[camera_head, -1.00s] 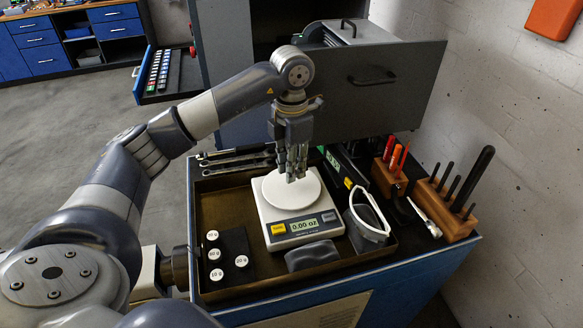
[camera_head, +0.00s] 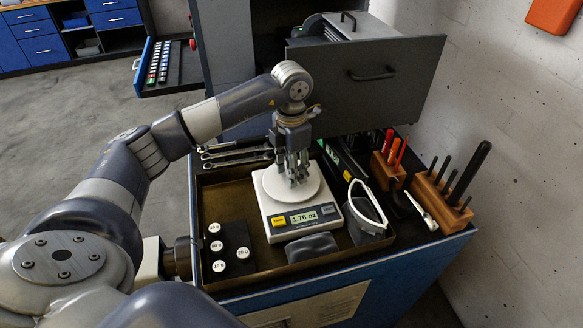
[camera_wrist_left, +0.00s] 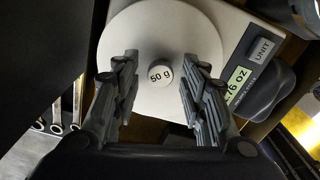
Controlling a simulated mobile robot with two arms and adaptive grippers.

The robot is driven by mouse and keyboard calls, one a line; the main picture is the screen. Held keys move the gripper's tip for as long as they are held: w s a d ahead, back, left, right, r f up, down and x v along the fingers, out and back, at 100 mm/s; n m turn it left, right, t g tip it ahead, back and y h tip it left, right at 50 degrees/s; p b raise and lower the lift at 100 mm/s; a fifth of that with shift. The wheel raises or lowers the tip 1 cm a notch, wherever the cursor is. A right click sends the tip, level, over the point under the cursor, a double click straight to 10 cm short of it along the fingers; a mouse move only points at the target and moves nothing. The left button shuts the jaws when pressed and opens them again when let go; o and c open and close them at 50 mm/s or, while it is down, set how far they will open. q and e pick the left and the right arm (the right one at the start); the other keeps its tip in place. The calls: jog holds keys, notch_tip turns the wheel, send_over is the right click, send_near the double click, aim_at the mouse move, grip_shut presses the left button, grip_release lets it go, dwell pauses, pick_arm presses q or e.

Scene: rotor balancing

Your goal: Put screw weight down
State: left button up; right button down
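My left gripper (camera_head: 297,177) is over the white round plate of the scale (camera_head: 303,218), fingers pointing down. In the left wrist view the gripper (camera_wrist_left: 157,72) is open, with a finger on each side of the 50 g screw weight (camera_wrist_left: 159,74) and a gap on both sides. The scale display (camera_head: 304,217) reads 1.76 oz.
Several labelled weights stand on a dark block (camera_head: 236,239) left of the scale, inside the tray (camera_head: 225,190). Wooden tool holders (camera_head: 440,203) stand at right, wrenches (camera_head: 238,155) at the back.

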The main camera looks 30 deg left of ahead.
pick_arm(q)
jog(key=shift+r, duration=0.1)
jog(key=shift+r, duration=0.45)
notch_tip(320, 180, up, 5)
jog(key=shift+w+r+b, duration=0.1)
jog(key=shift+b, duration=1.05)
notch_tip(320, 180, up, 6)
